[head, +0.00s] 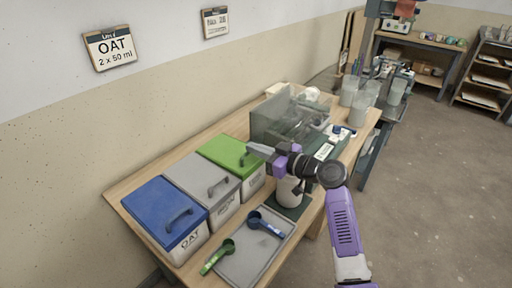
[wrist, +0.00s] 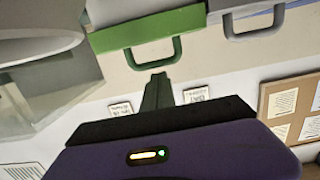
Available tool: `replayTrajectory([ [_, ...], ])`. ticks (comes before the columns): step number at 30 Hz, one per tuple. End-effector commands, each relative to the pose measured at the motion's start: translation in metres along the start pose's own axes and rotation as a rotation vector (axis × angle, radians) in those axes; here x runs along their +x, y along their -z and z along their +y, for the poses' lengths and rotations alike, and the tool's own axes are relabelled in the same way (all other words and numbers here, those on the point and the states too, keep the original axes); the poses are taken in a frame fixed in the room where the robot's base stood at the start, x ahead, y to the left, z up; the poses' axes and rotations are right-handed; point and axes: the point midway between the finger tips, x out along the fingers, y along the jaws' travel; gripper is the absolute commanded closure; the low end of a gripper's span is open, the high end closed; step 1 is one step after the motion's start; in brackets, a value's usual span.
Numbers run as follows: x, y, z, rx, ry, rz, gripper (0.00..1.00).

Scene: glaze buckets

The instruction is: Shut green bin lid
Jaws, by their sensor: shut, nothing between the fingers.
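The green lid (head: 225,148) lies flat on its white bin (head: 253,183), the farthest of three lidded bins in the head view. No gap shows between lid and bin. In the wrist view the green lid (wrist: 150,32) shows at the top with its green loop handle (wrist: 155,55). My gripper (head: 253,149) is over the right part of the green lid, close to its handle, and partly hides it. Its shut, empty fingers (wrist: 157,85) point toward the handle in the wrist view. I cannot tell whether they touch it.
The grey-lidded bin (head: 201,178) and blue-lidded bin (head: 160,210) stand beside it, both shut. A white bucket (head: 290,192) stands under my wrist. A clear-sided box (head: 290,118) stands behind.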

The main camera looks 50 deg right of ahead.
Motion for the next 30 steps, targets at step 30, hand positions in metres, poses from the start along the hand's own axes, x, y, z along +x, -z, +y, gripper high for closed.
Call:
replayTrajectory([
  [30, -0.004, -0.026, 0.000, 0.002, 0.000, 0.103, 1.00],
])
